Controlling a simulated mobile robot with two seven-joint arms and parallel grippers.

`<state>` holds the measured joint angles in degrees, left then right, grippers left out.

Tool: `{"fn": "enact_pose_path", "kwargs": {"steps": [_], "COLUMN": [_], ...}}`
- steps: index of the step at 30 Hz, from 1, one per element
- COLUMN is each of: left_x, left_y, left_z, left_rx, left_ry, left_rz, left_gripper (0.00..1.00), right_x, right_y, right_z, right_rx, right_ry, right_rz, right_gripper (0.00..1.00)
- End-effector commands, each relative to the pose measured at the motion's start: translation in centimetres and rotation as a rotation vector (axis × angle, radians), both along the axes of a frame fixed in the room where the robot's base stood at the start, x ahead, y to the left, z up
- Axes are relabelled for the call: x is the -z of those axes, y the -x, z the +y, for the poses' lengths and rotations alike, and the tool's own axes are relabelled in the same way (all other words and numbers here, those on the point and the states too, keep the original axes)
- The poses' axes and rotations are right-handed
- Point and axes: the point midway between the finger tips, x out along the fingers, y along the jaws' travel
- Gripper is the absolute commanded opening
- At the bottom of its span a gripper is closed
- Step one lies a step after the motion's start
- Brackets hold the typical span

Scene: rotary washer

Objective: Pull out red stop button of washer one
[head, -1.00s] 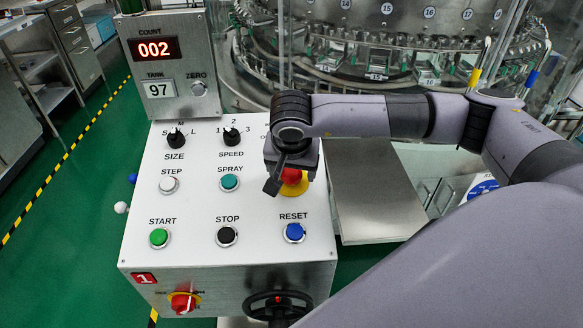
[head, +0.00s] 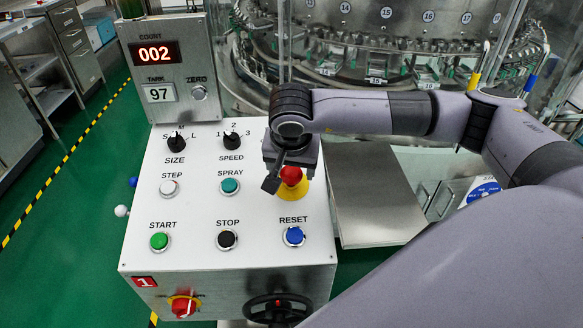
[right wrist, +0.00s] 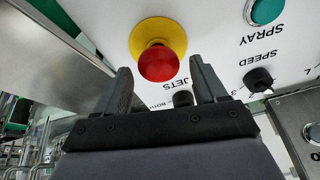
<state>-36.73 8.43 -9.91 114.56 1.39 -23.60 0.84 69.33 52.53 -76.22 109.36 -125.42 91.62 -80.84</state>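The red stop button (head: 291,175) sits on a yellow base on the sloped white panel (head: 190,260) that carries a red "1" tag (head: 145,281). My right gripper (head: 277,170) is just above and beside the button, pointing at the panel. In the right wrist view the button (right wrist: 162,64) is a red knob standing off its yellow disc (right wrist: 155,32). The two fingers of my right gripper are spread apart with the knob ahead of and between their tips, and I see no contact. My left gripper is not in view.
Nearby are a "JETS" knob (right wrist: 183,98), partly between the fingers, the blue reset button (head: 294,235) and the teal spray button (head: 229,185). A count display box (head: 170,70) stands behind the panel. The glass-walled rotary washer (head: 390,50) is at the back.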

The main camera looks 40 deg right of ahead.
Motion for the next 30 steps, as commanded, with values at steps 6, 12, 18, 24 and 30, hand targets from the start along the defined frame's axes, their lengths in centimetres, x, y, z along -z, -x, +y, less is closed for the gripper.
{"fn": "enact_pose_path", "kwargs": {"steps": [6,12,18,24,30], "left_x": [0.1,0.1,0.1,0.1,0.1], "left_y": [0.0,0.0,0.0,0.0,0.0], "left_z": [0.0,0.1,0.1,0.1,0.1], "left_rx": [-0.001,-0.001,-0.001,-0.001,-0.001], "left_ry": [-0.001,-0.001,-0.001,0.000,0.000], "left_rz": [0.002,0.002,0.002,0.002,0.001], "left_gripper": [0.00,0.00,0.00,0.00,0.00], "right_x": [0.1,-0.8,-3.9,-6.1,-6.5], "right_y": [0.0,0.2,1.2,2.0,2.3], "right_z": [0.0,0.2,1.0,1.5,1.6], "right_rx": [0.000,0.000,-0.002,0.000,-0.001], "right_ry": [0.001,0.001,0.000,0.000,0.000], "right_rz": [0.001,-0.001,-0.003,-0.001,0.002], "right_gripper": [0.75,0.75,0.75,0.75,0.75]}}
